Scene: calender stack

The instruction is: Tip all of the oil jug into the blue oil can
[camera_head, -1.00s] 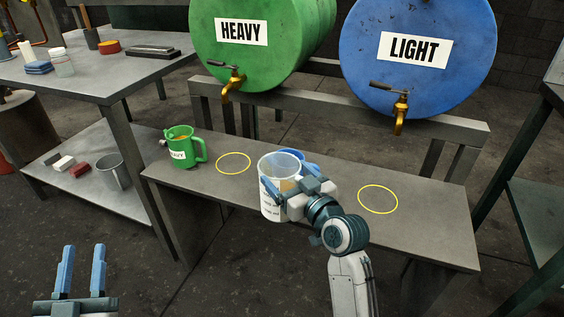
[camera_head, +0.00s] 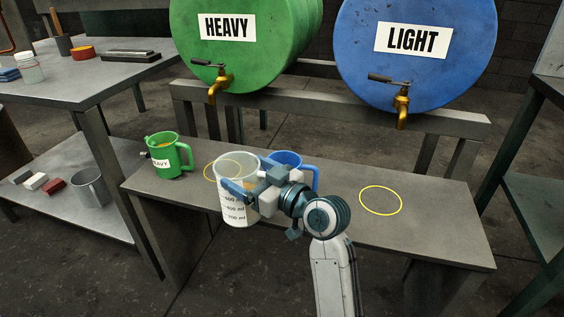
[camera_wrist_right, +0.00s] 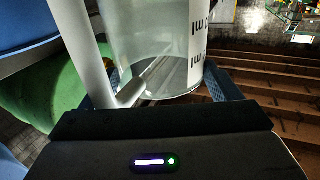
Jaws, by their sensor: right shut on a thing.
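The oil jug (camera_head: 238,214) is a clear measuring jug with printed ml marks. My right gripper (camera_head: 246,182) is shut on it and holds it near upright in front of the bench's front edge. The jug also shows in the right wrist view (camera_wrist_right: 150,45), between the fingers. How much oil is in it I cannot tell. The blue oil can (camera_head: 309,172) stands on the bench behind my right gripper, partly hidden by it. The jug is left of the can and apart from its visible part. My left gripper is out of view.
The green HEAVY can (camera_head: 168,161) stands on the bench (camera_head: 430,225) at the left. A yellow ring (camera_head: 381,200) on the right is empty; another (camera_head: 208,168) is partly behind the jug. Green HEAVY (camera_head: 250,60) and blue LIGHT (camera_head: 415,75) drums with taps stand behind.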

